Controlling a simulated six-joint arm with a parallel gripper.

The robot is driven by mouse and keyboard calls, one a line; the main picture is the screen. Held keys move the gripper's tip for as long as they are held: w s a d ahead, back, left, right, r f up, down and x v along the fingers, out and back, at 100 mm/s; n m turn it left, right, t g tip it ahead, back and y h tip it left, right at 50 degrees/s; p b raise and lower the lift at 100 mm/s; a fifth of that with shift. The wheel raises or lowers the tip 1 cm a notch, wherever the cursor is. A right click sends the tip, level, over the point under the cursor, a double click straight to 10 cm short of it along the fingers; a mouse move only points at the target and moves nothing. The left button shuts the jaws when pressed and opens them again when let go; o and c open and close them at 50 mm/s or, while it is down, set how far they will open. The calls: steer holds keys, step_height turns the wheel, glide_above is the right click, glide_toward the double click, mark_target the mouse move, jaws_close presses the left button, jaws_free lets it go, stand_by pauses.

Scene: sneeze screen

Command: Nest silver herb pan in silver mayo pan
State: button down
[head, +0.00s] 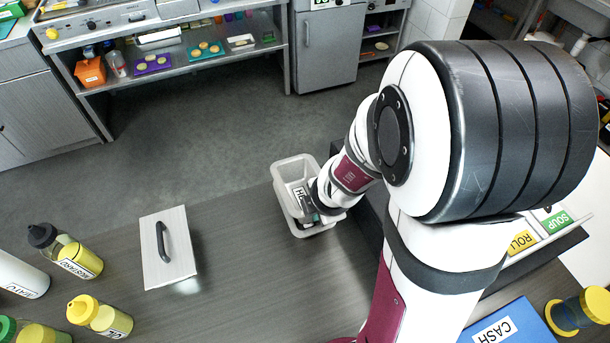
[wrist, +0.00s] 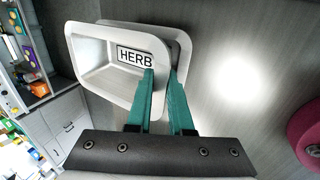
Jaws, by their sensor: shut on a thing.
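The silver herb pan (wrist: 100,82), with a white HERB label on its wall, is held by its rim in my gripper (wrist: 163,76). The green fingers are shut on its right wall, one on each side. The rim of a second silver pan (wrist: 183,42) shows just behind the herb pan in the wrist view. Its label is hidden, so I cannot read MAYO on it. In the head view a light pan (head: 283,170) lies under my gripper (head: 305,213) on the dark counter. The pans overlap; I cannot tell how deeply one sits in the other.
A silver lid with a black handle (head: 152,268) lies left on the counter. Bottles, including a mustard bottle (head: 72,255) and an oil bottle (head: 88,312), stand at far left. A blue CASH box (head: 515,322) is at lower right. Counter between lid and pans is clear.

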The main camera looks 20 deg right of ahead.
stand_by(0.4)
steer(key=c, duration=0.7)
jaws_free()
steer(key=shift+c, duration=0.2)
steer(key=v, duration=0.7)
steer(key=s+a+r+m+g+y, duration=0.1)
steer(key=s+a+r+m+g, duration=0.1)
steer(key=s+a+m, duration=0.2)
steer(key=s+a+r+m+g, duration=0.2)
steer(key=s+a+m, duration=0.3)
steer(key=s+m, duration=0.6)
steer(key=r+m, duration=0.1)
steer(key=m, duration=0.7)
steer(key=shift+s+a+r+m+g+y, duration=0.25)
steer(key=shift+s+m+g+y, duration=0.05)
steer(key=shift+s+y, duration=0.1)
